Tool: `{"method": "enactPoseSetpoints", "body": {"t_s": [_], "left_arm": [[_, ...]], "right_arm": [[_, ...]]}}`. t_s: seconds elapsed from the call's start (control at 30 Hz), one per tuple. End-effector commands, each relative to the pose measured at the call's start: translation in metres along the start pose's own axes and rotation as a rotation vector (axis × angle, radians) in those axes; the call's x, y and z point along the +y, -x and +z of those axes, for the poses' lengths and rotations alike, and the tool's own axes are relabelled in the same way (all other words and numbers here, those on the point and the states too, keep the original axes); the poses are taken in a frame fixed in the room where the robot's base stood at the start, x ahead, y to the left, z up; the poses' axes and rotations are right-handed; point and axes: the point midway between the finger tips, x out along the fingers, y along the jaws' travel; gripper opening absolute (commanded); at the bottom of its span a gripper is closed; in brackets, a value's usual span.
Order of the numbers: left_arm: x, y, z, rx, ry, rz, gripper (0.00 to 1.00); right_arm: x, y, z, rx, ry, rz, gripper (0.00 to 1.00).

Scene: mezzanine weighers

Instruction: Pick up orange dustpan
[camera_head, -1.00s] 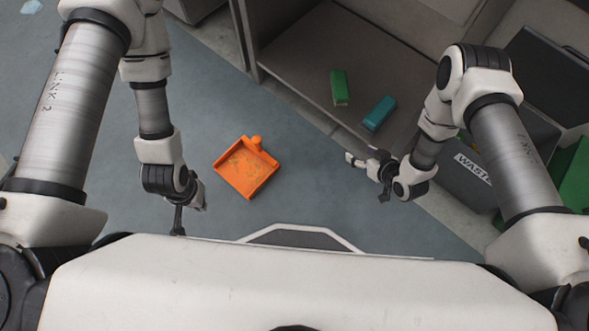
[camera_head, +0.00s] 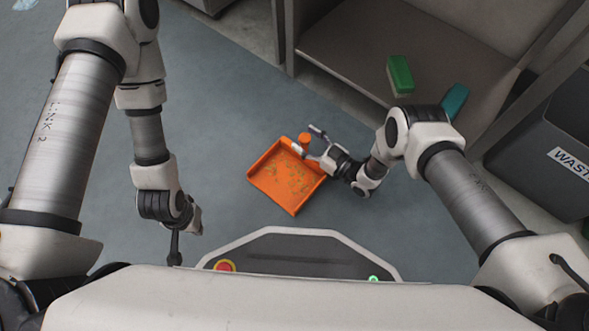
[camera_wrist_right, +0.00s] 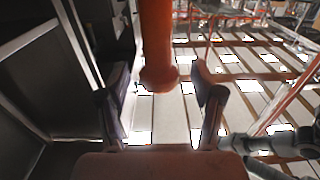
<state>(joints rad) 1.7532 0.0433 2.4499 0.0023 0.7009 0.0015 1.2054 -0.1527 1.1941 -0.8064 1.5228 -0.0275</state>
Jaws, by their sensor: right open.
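The orange dustpan (camera_head: 285,180) lies on the floor in the head view, with small greenish specks in its pan. Its handle (camera_head: 305,137) is at the far right edge of the pan. My right gripper (camera_head: 306,139) is open, with one finger on each side of the handle. In the right wrist view the orange handle (camera_wrist_right: 157,45) stands between the two spread fingers of the right gripper (camera_wrist_right: 161,82), with gaps on both sides. My left gripper (camera_head: 175,252) hangs low to the left of the dustpan, seen edge-on, so its opening does not show.
A green block (camera_head: 400,75) and a teal block (camera_head: 454,101) are on the shelf (camera_head: 350,50) at the upper right. A dark bin with a waste label (camera_head: 572,160) stands at the right. Floor left of the dustpan is clear.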

Motion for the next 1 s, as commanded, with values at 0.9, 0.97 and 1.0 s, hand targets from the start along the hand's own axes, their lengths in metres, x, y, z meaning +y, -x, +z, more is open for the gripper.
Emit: {"method": "enactPoseSetpoints", "body": {"t_s": [0.9,0.97,1.0], "left_arm": [[0.0,0.004,0.0,0.0,0.0,0.0,0.0],[0.0,0.007,0.0,0.0,0.0,0.0,0.0],[0.0,0.009,0.0,0.0,0.0,0.0,0.0]], "right_arm": [[0.002,-0.006,-0.008,-0.001,0.0,0.002,0.0],[0.003,-0.008,-0.013,-0.001,0.0,0.002,0.0],[0.003,-0.01,-0.017,-0.001,0.001,0.002,0.0]]}}
